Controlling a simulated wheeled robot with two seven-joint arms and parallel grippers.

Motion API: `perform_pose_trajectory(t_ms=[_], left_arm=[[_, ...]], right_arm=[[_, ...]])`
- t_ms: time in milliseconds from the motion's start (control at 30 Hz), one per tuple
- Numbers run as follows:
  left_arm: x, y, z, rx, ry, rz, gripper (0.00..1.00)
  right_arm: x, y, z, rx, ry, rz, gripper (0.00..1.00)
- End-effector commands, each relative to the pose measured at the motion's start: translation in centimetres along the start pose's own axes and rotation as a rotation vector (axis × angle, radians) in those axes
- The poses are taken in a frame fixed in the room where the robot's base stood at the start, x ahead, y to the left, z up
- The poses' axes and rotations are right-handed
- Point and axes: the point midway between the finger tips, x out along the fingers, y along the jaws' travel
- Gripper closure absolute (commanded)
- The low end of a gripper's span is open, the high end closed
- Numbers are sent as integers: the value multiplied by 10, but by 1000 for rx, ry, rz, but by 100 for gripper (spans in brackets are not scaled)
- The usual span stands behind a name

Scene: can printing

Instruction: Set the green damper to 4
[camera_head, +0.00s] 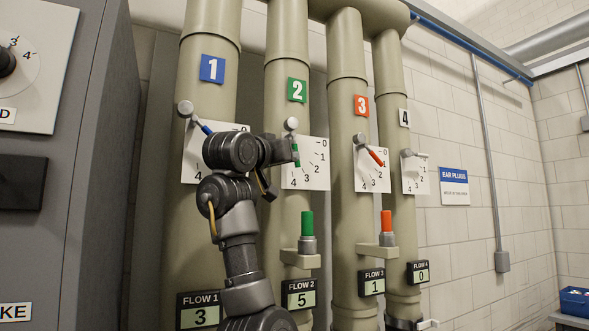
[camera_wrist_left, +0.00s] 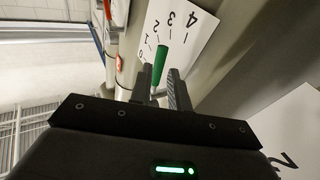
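The green damper handle (camera_head: 296,155) hangs from a grey pivot knob (camera_head: 291,124) over a white dial plate (camera_head: 316,160) marked 0 to 4. It points nearly straight down, toward the low-left 4 end of the scale. My left gripper (camera_head: 287,151) is at the handle from the left and hides part of the plate's left side. In the left wrist view, the green handle (camera_wrist_left: 160,65) shows between the two fingers of the left gripper (camera_wrist_left: 158,78). Whether both fingers touch it is unclear. The flow 2 display (camera_head: 300,293) reads 5. My right gripper is out of view.
A blue damper handle (camera_head: 206,130) is at the left, partly hidden by my arm. The orange damper handle (camera_head: 376,157) and a white handle (camera_head: 417,155) are at the right. A green-topped fitting (camera_head: 307,223) stands out below the green dial. A grey cabinet (camera_head: 95,150) fills the left.

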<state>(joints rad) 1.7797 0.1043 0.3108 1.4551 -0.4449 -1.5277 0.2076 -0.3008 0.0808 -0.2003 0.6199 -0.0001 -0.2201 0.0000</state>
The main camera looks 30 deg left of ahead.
Motion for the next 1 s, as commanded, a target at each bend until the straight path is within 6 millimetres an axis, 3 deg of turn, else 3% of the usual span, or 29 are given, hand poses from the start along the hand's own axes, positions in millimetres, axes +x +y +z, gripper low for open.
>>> perform_pose_trajectory(t_ms=[33, 100, 333, 1000], left_arm=[[-12, 0, 6, -2, 5, 1, 82], [-26, 0, 5, -1, 5, 1, 82], [-55, 0, 2, -1, 3, 0, 82], [-60, 0, -1, 0, 1, 0, 82]], right_arm=[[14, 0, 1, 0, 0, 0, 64], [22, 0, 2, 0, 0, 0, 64], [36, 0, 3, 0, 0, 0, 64], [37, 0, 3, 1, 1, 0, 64]])
